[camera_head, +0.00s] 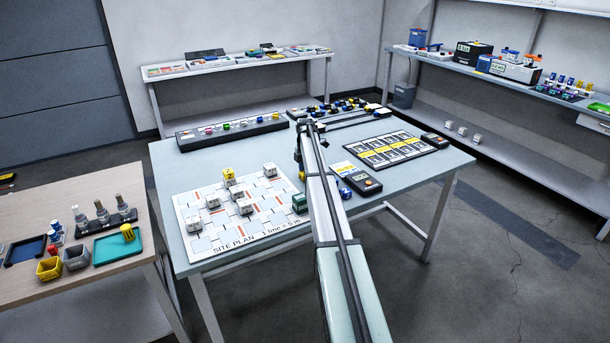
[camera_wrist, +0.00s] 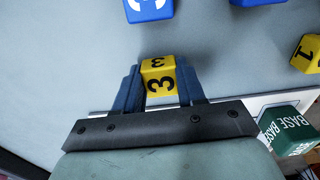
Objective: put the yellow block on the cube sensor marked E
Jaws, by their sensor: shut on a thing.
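In the wrist view my gripper (camera_wrist: 160,88) is shut on a yellow block (camera_wrist: 160,80) marked 3, held between the two fingers. Grey table surface shows beyond it. In the head view my arm hides the gripper and this block. Several white cube sensors, among them one at the front left (camera_head: 194,223) and one at the back (camera_head: 269,170), stand on the site plan sheet (camera_head: 225,237). Their letters are too small to read, so I cannot tell which is E. Another yellow block (camera_head: 229,174) shows at the back of the sheet, seemingly on a white cube.
A green BASE block (camera_wrist: 286,130) is right of my gripper; it stands at the sheet's right edge (camera_head: 300,202). Another yellow block (camera_wrist: 307,53) and two blue blocks (camera_wrist: 149,8) lie beyond. A dark meter (camera_head: 358,179) and card board (camera_head: 390,150) are right of my arm.

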